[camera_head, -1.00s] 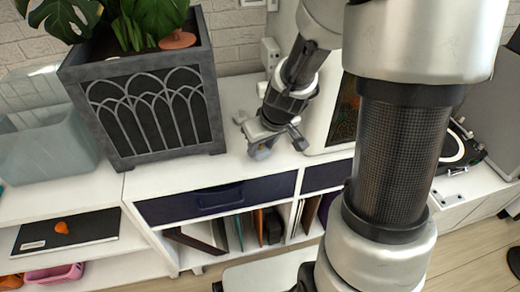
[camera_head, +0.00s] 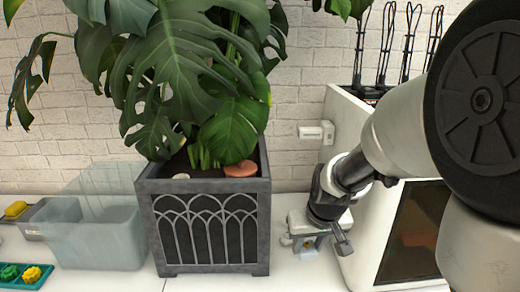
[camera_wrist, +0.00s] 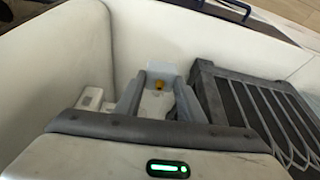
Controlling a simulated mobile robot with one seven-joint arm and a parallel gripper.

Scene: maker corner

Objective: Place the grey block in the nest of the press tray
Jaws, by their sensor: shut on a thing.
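My gripper (camera_head: 318,242) points down over the white counter, between the planter and the white cabinet. In the wrist view my gripper (camera_wrist: 157,102) has its fingers on both sides of a pale grey piece, which I take to be the grey block (camera_wrist: 155,105). It is shut on this piece, and the fingers hide much of it. A pale grey fixture with a small orange-yellow part (camera_wrist: 158,86) shows just beyond the fingertips. I cannot tell whether it is the press tray. No nest is clearly visible, and whether the block touches anything is unclear.
The dark planter (camera_head: 210,232) with a large leafy plant stands close left of my gripper. The white cabinet (camera_head: 362,235) stands close right. A clear bin (camera_head: 100,240) and a teal tray (camera_head: 22,284) are farther left. Some bare counter (camera_head: 285,280) lies in front.

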